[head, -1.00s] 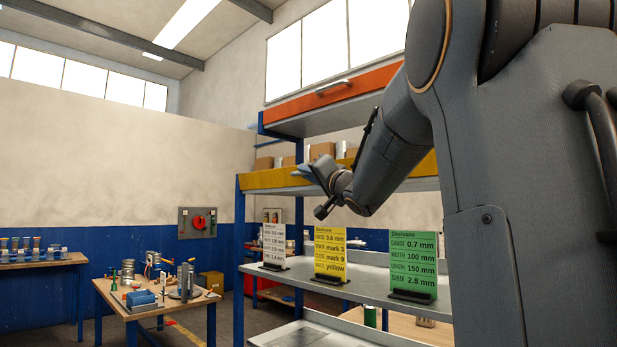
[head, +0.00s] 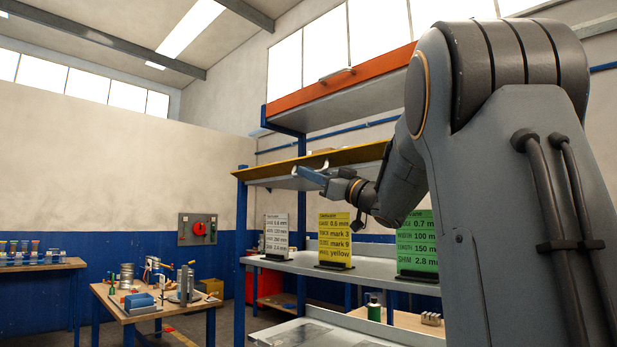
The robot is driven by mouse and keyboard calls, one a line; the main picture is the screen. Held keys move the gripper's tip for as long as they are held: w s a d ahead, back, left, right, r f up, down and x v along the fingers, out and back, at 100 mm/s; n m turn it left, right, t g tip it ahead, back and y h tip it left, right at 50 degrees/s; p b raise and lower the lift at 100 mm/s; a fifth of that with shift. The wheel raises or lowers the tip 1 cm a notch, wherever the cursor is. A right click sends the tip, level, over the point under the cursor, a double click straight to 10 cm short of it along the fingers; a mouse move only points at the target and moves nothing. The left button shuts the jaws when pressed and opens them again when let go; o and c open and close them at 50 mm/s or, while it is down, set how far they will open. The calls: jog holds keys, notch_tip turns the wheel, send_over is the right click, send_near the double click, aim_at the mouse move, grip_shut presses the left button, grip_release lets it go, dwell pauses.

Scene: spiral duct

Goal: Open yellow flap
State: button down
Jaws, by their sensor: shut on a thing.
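The yellow flap (head: 262,170) is a long panel across the middle level of the blue-framed rack, under the orange flap. It shows as a thin slanted yellow band with grey below it, and looks tilted upward. A pale curved handle (head: 318,166) shows at its front. My gripper (head: 304,174) is at this handle, shut on it. The arm reaches in from the right, and the fingers are small, so the exact grip is hard to see. My arm hides the flap's right end.
The orange flap (head: 340,82) with its own handle is above. White, yellow (head: 334,240) and green (head: 417,240) sign cards stand on the grey shelf below. A workbench (head: 130,305) with tools stands at lower left. A red switch box (head: 197,229) hangs on the wall.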

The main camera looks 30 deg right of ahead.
jog(key=shift+w+d+f+n+g+y+b, duration=0.1)
jog(key=shift+f+n+g+y+b, duration=0.2)
jog(key=shift+n, duration=0.4)
jog(key=shift+d+f+n+g+y+b, duration=0.15)
jog(key=shift+n+y, duration=0.2)
jog(key=shift+n, duration=0.35)
jog(key=shift+w+d+f+n+g+y+b, duration=0.15)
jog(key=shift+n+g+y+b, duration=0.15)
jog(key=shift+n, duration=0.4)
jog(key=shift+s+a, duration=0.1)
jog(key=shift+s, duration=0.05)
jog(key=c, duration=2.1)
grip_release()
jog(key=b+v, duration=0.2)
jog(key=v, duration=0.6)
jog(key=shift+f, duration=0.1)
